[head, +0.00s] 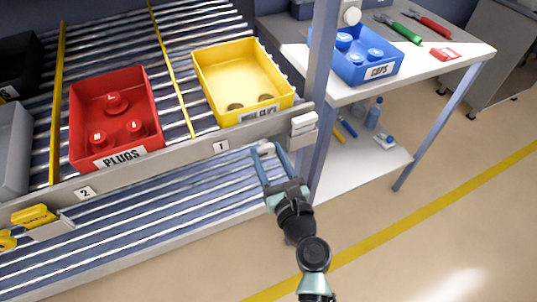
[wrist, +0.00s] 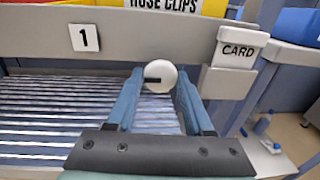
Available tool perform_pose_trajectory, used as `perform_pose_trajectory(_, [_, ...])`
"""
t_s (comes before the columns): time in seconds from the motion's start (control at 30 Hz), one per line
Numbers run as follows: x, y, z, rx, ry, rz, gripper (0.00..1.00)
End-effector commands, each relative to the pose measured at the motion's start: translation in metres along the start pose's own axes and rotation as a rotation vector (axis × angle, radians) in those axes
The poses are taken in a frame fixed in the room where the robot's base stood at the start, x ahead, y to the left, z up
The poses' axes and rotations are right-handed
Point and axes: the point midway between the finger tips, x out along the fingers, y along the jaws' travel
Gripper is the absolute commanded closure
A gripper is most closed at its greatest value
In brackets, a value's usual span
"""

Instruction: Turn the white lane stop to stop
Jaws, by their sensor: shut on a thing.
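The white lane stop (wrist: 161,77) is a round white knob with a short dark mark lying roughly level on its face. It sits at the lower edge of the grey rail, right of the label 1 (wrist: 84,38). My gripper (head: 265,150) reaches up to it from the front. In the wrist view its two blue fingers stand on the left and right of the knob, shut on it. In the head view the white lane stop (head: 264,148) shows small between the fingertips, partly hidden. I cannot read any stop or go marking near it.
A yellow hose clips bin (head: 205,64) and a red plugs bin (head: 86,90) stand on the rollers above the rail. A white card holder (wrist: 241,42) and a grey post (head: 321,90) are close on the right. Lower rollers (head: 150,222) are bare left of my gripper.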

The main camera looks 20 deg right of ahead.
Motion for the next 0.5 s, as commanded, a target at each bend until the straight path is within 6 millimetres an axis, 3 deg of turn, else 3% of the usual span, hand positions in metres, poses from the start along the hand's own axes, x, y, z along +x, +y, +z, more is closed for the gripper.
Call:
perform_pose_trajectory(0.03, [-0.0001,0.0005,-0.0001,0.0,0.0,0.001,0.9])
perform_pose_trajectory(0.1, [-0.0001,0.0006,-0.0002,0.0,0.0,0.001,1.0])
perform_pose_trajectory(0.5, [-0.0002,0.0008,0.0002,0.005,0.001,0.003,1.0])
